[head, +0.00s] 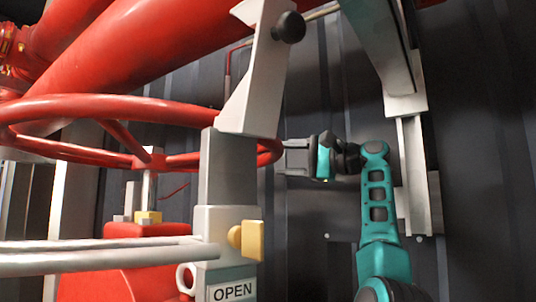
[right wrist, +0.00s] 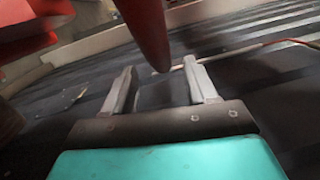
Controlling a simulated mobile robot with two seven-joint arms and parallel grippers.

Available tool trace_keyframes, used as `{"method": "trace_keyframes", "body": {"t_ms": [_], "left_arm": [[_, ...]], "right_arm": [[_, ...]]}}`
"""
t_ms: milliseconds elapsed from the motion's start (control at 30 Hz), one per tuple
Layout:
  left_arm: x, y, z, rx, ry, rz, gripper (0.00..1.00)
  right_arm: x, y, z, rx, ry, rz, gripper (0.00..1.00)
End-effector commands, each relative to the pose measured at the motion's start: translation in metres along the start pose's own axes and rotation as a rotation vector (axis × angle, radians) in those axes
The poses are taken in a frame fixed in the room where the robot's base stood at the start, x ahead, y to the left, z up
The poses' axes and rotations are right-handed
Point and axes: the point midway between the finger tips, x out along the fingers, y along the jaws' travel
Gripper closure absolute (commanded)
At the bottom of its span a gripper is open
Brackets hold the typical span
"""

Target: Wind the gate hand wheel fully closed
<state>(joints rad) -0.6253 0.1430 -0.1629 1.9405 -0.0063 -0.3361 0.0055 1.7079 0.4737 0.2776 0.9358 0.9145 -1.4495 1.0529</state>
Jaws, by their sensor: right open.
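The red gate hand wheel (head: 110,106) lies roughly level at the left of the head view. Its spokes meet at a hub (head: 150,158) on an upright stem. A grey post hides part of the rim. My right gripper (head: 284,157) is at the rim's right edge, behind the post. In the right wrist view its two fingers (right wrist: 160,68) are apart. A red part (right wrist: 147,30), apparently the rim, reaches down to between the fingertips. I cannot tell whether they touch it. My left gripper is not in view.
The grey post (head: 228,170) carries a black knob (head: 289,27), a yellow knob (head: 247,240) and an OPEN sign (head: 232,292). Pale bars (head: 90,257) cross at lower left. Large red pipes (head: 170,45) run above the wheel. A dark ribbed wall (head: 480,150) stands behind.

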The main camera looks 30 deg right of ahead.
Motion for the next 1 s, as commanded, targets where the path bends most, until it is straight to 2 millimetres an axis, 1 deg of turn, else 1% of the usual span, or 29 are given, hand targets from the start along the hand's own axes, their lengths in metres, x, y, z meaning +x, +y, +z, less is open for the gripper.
{"method": "trace_keyframes", "body": {"t_ms": [33,100,200,300,433,700,1000], "left_arm": [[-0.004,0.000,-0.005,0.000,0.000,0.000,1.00],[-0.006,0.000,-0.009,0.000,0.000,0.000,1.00],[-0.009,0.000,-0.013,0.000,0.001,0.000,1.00],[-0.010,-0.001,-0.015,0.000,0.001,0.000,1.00],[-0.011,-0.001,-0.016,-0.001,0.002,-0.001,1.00],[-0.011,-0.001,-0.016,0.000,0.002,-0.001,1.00],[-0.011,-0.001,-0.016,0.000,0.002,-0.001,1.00]], "right_arm": [[0.011,-0.003,0.001,0.002,-0.002,0.002,0.43],[0.024,-0.003,0.001,0.001,-0.002,0.002,0.43],[0.038,-0.003,0.000,0.002,-0.001,0.001,0.43],[0.048,-0.002,0.000,0.000,-0.001,0.001,0.43],[0.054,0.000,0.000,0.000,0.000,0.001,0.43],[0.054,0.000,0.000,-0.001,0.001,0.000,0.43],[0.054,0.000,0.000,-0.001,0.001,0.000,0.72]]}}
